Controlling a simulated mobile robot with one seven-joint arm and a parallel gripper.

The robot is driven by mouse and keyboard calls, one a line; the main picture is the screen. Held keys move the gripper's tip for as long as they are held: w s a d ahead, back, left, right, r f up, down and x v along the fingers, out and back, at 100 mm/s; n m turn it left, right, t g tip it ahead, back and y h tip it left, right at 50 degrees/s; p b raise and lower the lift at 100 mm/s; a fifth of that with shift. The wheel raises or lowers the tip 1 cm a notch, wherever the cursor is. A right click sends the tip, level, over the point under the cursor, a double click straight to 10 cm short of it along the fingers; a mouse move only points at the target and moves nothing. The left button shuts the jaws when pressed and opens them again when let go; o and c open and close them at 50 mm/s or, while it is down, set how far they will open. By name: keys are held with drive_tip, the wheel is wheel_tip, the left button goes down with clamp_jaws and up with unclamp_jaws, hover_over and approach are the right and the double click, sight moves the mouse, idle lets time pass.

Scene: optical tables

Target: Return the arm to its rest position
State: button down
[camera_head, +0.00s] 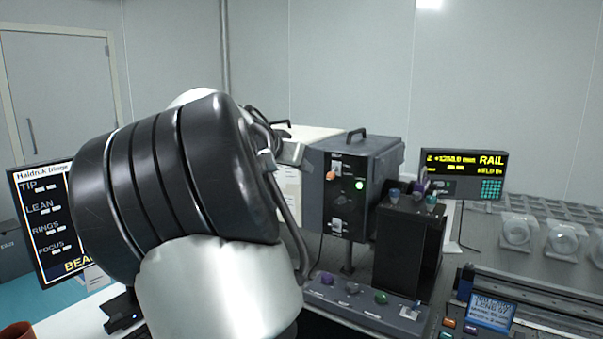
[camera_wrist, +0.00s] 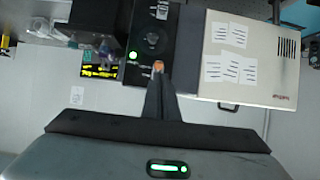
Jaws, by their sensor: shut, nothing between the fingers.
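My arm (camera_head: 170,190) fills the left and middle of the head view, with a thick black ribbed joint above a white link. It stands in front of the benches and hides part of them. In the wrist view my gripper (camera_wrist: 159,72) is shut, its two dark fingers together with no held object visible. The fingertips appear in front of a black instrument box with a green light (camera_wrist: 133,55). An orange spot shows at the tips; I cannot tell whether it is the box's orange knob behind them. The fingers are not clearly visible in the head view.
The black control box (camera_head: 365,190) stands right of my arm, beside a cream box (camera_wrist: 245,60) with paper labels. A yellow-lettered RAIL display (camera_head: 463,172) is farther right. A knob panel (camera_head: 368,303) and a rail with a small screen (camera_head: 490,309) are in front. A monitor (camera_head: 48,220) stands left.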

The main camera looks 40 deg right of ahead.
drive_tip(key=shift+s+a+f, duration=0.1)
drive_tip(key=shift+s+a, duration=0.05)
drive_tip(key=shift+a, duration=0.2)
idle(0.3)
drive_tip(key=s+a+f+n+y, duration=0.4)
drive_tip(key=s+a+f+y, duration=0.3)
drive_tip(key=s+a+f, duration=0.3)
drive_tip(key=s+a+f+n+y, duration=0.2)
drive_tip(key=s+a+f+n, duration=0.15)
drive_tip(key=s+a, duration=0.6)
drive_tip(key=s+a+f+n+y, duration=0.2)
drive_tip(key=s+a+n, duration=0.3)
drive_tip(key=s+a, duration=0.45)
wheel_tip(320, 180, up, 18)
drive_tip(key=a+p, duration=0.2)
drive_tip(key=p, duration=1.6)
drive_tip(key=shift+w+f+n+t, duration=0.15)
drive_tip(key=shift+w+n+t, duration=0.05)
drive_tip(key=shift+n+t, duration=0.25)
